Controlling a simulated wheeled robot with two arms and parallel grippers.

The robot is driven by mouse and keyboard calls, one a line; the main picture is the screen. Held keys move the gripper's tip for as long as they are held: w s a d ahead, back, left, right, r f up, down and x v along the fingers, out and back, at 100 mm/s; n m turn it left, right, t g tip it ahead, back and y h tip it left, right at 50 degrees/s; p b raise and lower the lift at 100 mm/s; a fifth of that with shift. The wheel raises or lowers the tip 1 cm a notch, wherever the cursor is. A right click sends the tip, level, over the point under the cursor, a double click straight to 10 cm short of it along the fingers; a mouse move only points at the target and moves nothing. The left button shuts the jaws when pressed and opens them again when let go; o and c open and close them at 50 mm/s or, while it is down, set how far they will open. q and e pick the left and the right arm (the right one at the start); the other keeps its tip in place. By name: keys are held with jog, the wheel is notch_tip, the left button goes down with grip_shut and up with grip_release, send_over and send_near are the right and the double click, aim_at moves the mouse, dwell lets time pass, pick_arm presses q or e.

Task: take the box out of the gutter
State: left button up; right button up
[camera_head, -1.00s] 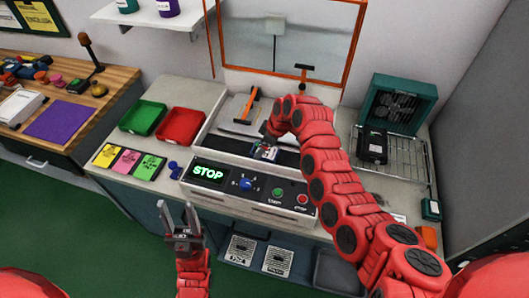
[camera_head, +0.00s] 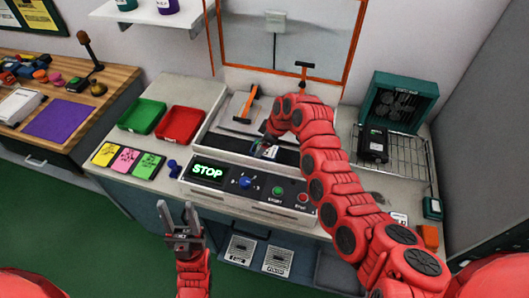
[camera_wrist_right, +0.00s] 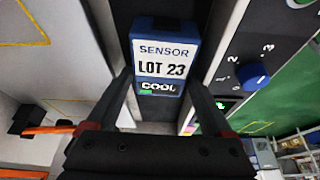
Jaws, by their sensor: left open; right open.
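A blue box with a white label reading SENSOR LOT 23 and COOL (camera_wrist_right: 165,58) lies in the dark gutter (camera_head: 232,148) of the machine. In the head view the box (camera_head: 269,151) is partly hidden by my right gripper. My right gripper (camera_wrist_right: 161,82) is open, its two fingers reaching along both sides of the box's near end. I cannot tell whether they touch it. My left gripper (camera_head: 178,210) is open and empty, in front of the bench.
The panel with the STOP display (camera_head: 207,170) and blue knob (camera_head: 246,183) runs along the gutter's front. Green (camera_head: 142,117) and red (camera_head: 181,125) trays stand left. A wire rack (camera_head: 400,160) with a black box (camera_head: 373,145) and a teal fan unit (camera_head: 400,102) stand right.

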jog(key=shift+c, duration=0.3)
jog(key=c, duration=1.1)
jog(key=shift+r, duration=0.1)
jog(key=shift+c, duration=0.2)
